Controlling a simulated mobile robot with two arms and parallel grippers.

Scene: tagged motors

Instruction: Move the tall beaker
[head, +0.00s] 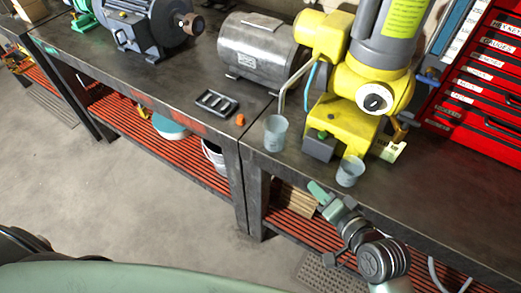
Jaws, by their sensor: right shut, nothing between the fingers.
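Two grey-blue beakers stand upright on the dark workbench (446,194). The left one (275,134) looks slightly taller and narrower, and I take it as the tall beaker. The other beaker (349,173) stands nearer the front edge, in front of the yellow machine. My right gripper (315,188) is shut and empty, with pale green fingers. In the picture it is just below and left of the nearer beaker, by the bench's front edge, apart from both beakers. My left gripper is not in view.
A grey motor (256,46), a black slotted tray (215,103) and a small orange part (240,119) are to the left. A red drawer cabinet (484,91) is at right. The bench's right front is clear.

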